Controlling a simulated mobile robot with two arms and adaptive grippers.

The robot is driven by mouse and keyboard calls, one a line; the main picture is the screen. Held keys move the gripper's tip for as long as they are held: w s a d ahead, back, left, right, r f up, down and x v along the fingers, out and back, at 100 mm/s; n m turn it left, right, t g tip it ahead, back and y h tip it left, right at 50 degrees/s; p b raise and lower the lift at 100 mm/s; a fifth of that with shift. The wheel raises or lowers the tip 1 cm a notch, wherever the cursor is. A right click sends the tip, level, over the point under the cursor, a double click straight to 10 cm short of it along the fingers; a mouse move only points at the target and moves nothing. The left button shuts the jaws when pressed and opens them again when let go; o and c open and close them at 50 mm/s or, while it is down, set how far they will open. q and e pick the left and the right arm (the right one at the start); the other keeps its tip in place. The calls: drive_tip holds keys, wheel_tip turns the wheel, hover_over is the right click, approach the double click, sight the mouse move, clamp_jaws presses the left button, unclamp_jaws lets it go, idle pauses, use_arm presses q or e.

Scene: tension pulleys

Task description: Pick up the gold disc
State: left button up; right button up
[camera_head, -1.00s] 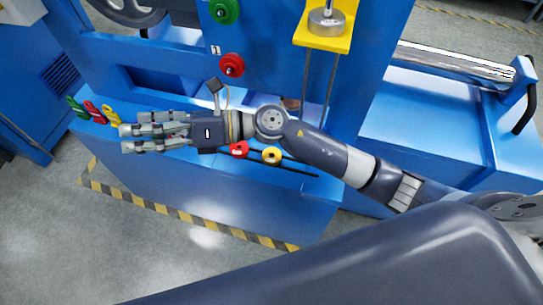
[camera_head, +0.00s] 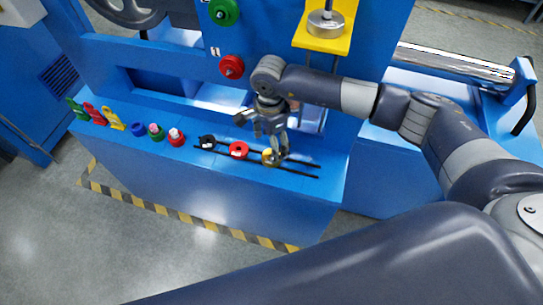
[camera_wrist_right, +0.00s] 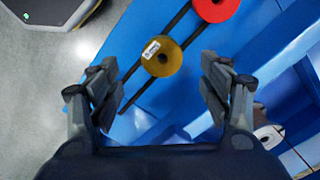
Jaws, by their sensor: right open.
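The gold disc (camera_head: 267,154) lies on dark rails on the blue ledge. My right gripper partly hides it in the head view. In the right wrist view the gold disc (camera_wrist_right: 163,57) shows whole, with a small white label and a centre hole. My right gripper (camera_head: 264,136) points down at the disc from above. In the wrist view its open fingers (camera_wrist_right: 160,68) stand on either side of the disc, apart from it, with nothing held. How high the fingertips are above the disc is hard to tell. My left gripper is not in view.
A red disc (camera_head: 239,149) lies left of the gold one on the rails (camera_head: 300,173), with a black disc (camera_head: 207,141) beyond it. Several coloured pieces stand along the ledge's left. The blue machine wall with a red knob (camera_head: 231,66) rises behind.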

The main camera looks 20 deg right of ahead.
wheel_tip(320, 180, down, 7)
drive_tip(key=shift+w+d+r+p, duration=0.15)
drive_tip(key=shift+r+p, duration=0.05)
drive_tip(key=shift+p, duration=0.55)
drive_tip(key=shift+c, duration=0.3)
drive_tip(key=c, duration=1.5)
drive_tip(key=shift+r, duration=0.1)
drive_tip(key=shift+w+r, duration=0.1)
drive_tip(key=shift+r, duration=0.4)
wheel_tip(320, 180, up, 2)
drive_tip(key=shift+r+b, duration=0.2)
drive_tip(key=shift+b, duration=0.5)
drive_tip(key=s+a+b, duration=0.1)
drive_tip(key=s+a, duration=0.1)
drive_tip(key=s, duration=0.5)
drive_tip(key=s+a+r+b, duration=0.1)
drive_tip(key=s+a, duration=0.2)
drive_tip(key=s, duration=0.5)
drive_tip(key=shift+s+a+r+b, duration=0.15)
drive_tip(key=shift+r+b, duration=0.1)
drive_tip(key=shift+b, duration=0.1)
